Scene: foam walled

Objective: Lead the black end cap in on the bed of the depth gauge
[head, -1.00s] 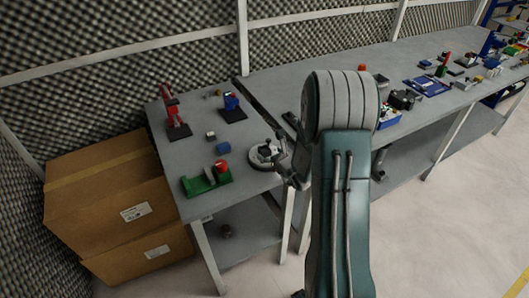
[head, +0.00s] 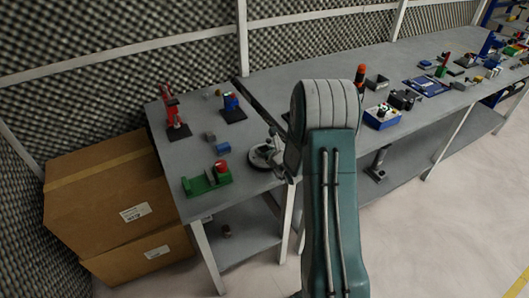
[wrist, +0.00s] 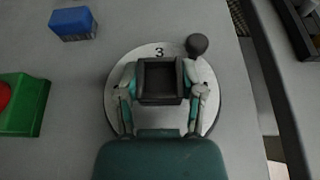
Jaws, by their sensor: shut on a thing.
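My gripper (wrist: 159,82) is shut on the black end cap (wrist: 159,99), a dark square hollow piece between its two fingers in the wrist view. The cap appears over a round pale plate (wrist: 148,50) marked "3"; whether it touches the plate I cannot tell. A dark ball knob (wrist: 197,45) shows at the plate's upper right, beside the right finger. In the head view the plate (head: 259,163) lies near the table's right edge, with my gripper (head: 275,153) at it, partly hidden by my arm. I cannot tell for sure which fixture is the depth gauge.
A blue block (wrist: 73,23) and a green fixture with a red part (wrist: 22,104) lie left of the plate. In the head view a red fixture (head: 172,108) and a blue fixture (head: 232,106) stand farther back. The long bench (head: 290,78) is at the right.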

